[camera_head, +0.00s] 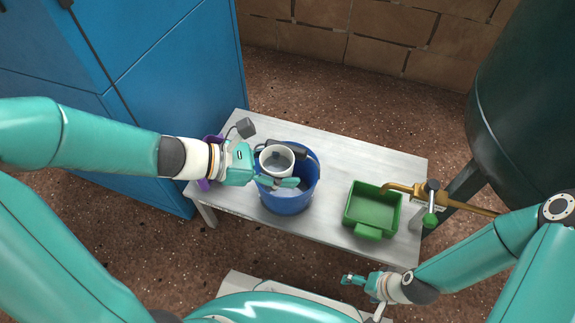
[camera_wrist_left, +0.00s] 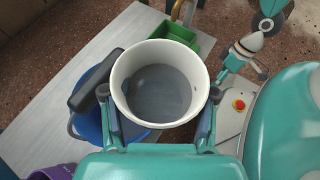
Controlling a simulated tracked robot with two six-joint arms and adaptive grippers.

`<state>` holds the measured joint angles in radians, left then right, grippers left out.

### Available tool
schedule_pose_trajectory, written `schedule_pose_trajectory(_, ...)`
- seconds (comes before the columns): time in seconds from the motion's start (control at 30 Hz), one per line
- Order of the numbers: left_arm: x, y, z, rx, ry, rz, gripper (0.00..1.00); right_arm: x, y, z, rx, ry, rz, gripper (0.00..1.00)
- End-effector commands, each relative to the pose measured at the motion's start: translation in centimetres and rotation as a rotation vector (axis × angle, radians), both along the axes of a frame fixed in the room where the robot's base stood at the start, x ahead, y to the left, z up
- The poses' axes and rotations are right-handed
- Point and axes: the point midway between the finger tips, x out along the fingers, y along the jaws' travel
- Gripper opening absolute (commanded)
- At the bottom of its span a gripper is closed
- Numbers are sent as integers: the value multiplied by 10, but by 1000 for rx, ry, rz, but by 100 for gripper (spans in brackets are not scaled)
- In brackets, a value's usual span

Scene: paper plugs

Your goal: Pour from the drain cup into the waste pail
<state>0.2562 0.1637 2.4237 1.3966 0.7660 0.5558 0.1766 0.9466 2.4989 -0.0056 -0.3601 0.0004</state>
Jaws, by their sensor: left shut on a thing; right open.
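My left gripper (camera_head: 276,172) is shut on a white cup (camera_head: 277,152), the drain cup, and holds it upright over the blue waste pail (camera_head: 287,203). In the left wrist view the cup (camera_wrist_left: 162,84) sits between the two dark fingers, with grey contents or a grey bottom inside; I cannot tell which. The pail (camera_wrist_left: 90,120) shows partly behind the cup, and its inside is mostly hidden. My right gripper (camera_head: 362,284) is open and empty, low in front of the table, apart from everything on it.
A green tray (camera_head: 372,229) stands on the grey table (camera_head: 330,150) under a brass tap (camera_head: 440,199) from a dark tank (camera_head: 525,100). A purple container (camera_head: 204,184) is at the table's left end, partly behind my left wrist. A blue cabinet (camera_head: 170,70) stands at the left.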

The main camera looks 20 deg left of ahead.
Motion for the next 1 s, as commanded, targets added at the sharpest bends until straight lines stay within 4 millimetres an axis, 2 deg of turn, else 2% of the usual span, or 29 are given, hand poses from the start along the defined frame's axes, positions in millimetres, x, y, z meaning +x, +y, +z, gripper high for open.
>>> schedule_pose_trajectory(0.27, 8, 6, -8, 0, 0, 74, 23, 0, 0, -10, 0, 0, 0, 88)
schedule_pose_trajectory(0.57, 8, 6, -46, -1, 1, 73, 23, 0, 0, -45, 0, 0, 0, 88)
schedule_pose_trajectory(0.67, 7, 5, -35, 6, 55, 66, 23, 0, 0, -37, 0, 0, 0, 88)
schedule_pose_trajectory(0.8, 4, 6, -33, 15, 147, 67, 23, 0, 0, -37, 0, 0, 0, 88)
schedule_pose_trajectory(1.0, 4, 6, -34, 11, 144, 70, 23, 0, 0, -37, 0, 0, 0, 88)
